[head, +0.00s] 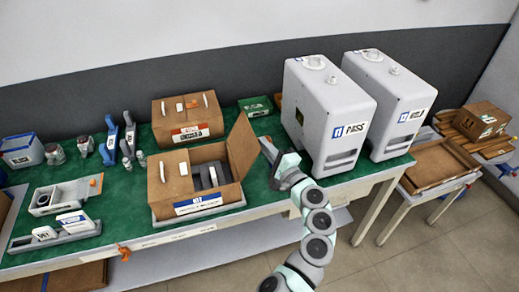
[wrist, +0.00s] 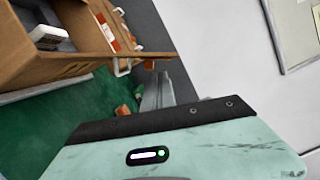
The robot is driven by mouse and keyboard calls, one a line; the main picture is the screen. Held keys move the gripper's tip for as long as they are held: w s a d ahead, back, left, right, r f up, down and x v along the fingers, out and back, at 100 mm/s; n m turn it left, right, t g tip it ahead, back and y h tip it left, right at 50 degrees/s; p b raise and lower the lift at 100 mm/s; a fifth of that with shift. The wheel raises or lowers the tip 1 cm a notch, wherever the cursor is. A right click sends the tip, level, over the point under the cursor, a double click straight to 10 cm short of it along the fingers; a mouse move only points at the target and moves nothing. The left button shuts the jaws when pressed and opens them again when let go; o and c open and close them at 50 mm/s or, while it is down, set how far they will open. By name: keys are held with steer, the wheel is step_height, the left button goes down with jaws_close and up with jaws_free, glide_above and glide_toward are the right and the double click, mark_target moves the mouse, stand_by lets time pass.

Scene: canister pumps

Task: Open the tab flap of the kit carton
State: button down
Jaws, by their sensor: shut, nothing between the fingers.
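The front carton (head: 185,198) is brown with a blue-and-white label and stands on the green mat in the head view. Its right flap (head: 242,147) stands up and leans outward, and dark grey parts show inside. In the wrist view the shut fingers (wrist: 157,92) point away over the mat, with brown carton board (wrist: 40,62) at the upper left.
A second carton (head: 188,131) with a red label and white handles stands behind. Two white canister pumps (head: 325,115) stand close to the right of my gripper. A small green box (head: 255,107) lies behind. Trays and tools fill the left side. Bare mat (head: 130,205) shows left of the front carton.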

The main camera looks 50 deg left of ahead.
steer(key=s+d+p, duration=0.1)
steer(key=d, duration=0.8)
steer(key=shift+d+f+p, duration=0.3)
steer(key=shift+d+p, duration=0.1)
steer(key=shift+s, duration=0.1)
